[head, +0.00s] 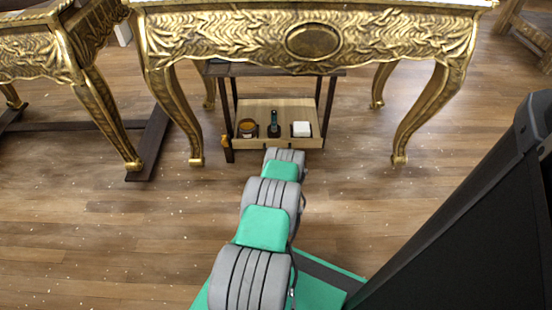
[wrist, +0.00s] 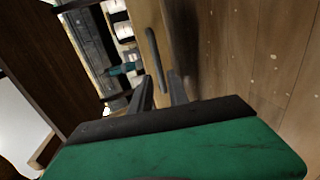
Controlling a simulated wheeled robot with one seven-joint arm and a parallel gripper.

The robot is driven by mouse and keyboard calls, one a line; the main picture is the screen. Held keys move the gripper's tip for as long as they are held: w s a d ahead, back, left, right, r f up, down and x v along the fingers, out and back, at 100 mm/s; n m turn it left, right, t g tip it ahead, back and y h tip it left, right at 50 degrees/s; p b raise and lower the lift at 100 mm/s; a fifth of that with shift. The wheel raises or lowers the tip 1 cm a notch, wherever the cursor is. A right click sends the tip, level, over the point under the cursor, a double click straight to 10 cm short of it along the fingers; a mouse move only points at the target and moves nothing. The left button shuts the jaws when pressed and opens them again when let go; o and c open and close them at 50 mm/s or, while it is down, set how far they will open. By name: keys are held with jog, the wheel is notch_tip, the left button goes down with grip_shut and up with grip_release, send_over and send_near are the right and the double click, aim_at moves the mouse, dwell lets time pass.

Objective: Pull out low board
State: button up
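The low board (head: 265,109) is a pale wooden tray-like shelf in a small dark-framed stand under the gilt console. Its front (wrist: 148,14) fills the upper middle of the wrist view and carries a dark upright-looking bar handle (wrist: 153,50). My gripper (wrist: 161,82) is open, its two dark fingers apart. The handle's lower end shows between the fingertips; I cannot tell whether they touch it. In the head view my arm hides the gripper and the handle. On the board stand a brown jar (head: 247,128), a dark bottle (head: 274,125) and a white block (head: 301,129).
The gilt console (head: 313,41) stands over the stand, with carved legs (head: 181,112) and (head: 428,108) on both sides. A second gilt table (head: 30,55) is at left. A dark panel (head: 470,220) fills the lower right.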

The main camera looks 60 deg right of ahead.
jog(key=b+x, duration=0.4)
jog(key=x, duration=0.3)
jog(key=shift+w+d+r, duration=0.1)
jog(key=shift+w+d, duration=0.05)
jog(key=shift+d, duration=0.15)
jog(key=shift+c, duration=0.2)
grip_shut()
dwell(0.8)
